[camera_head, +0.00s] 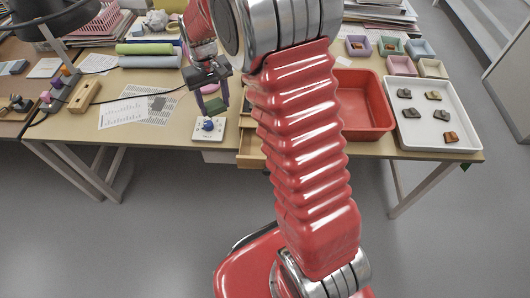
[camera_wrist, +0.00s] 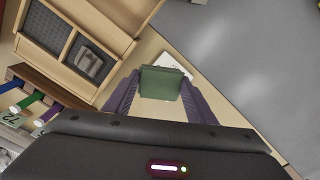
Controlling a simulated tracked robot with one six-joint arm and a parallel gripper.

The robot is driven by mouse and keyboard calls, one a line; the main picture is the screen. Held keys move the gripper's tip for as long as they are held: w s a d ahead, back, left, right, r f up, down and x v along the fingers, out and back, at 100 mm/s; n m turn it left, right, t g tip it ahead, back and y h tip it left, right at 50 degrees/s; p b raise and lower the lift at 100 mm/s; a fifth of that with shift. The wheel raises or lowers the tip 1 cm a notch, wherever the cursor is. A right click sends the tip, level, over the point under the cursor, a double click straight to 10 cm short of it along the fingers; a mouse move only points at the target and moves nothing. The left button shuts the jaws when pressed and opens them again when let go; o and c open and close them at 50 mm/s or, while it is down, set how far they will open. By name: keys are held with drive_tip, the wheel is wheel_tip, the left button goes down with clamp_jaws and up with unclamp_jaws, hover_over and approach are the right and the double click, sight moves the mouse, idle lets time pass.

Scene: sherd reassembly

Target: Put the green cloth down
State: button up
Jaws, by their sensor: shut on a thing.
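The green cloth (camera_head: 214,104) looks like a small folded block. In the wrist view the cloth (camera_wrist: 160,83) sits between the two purple fingers of my gripper (camera_wrist: 158,100), which is shut on it. In the head view my gripper (camera_head: 211,97) points down and holds the cloth over the front part of the table, close to a small white plate with a blue knob (camera_head: 208,125). In the wrist view part of that white plate (camera_wrist: 173,63) shows behind the cloth. I cannot tell how far the cloth is above the surface.
A wooden compartment box (camera_wrist: 60,60) lies left of the cloth in the wrist view. Printed sheets (camera_head: 125,112) lie left of my gripper. A red tray (camera_head: 362,133) and a white tray with several sherds (camera_head: 432,148) stand right. The table's front edge is near.

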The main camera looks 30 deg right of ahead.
drive_tip(key=d, duration=0.5)
drive_tip(key=shift+s, duration=0.1)
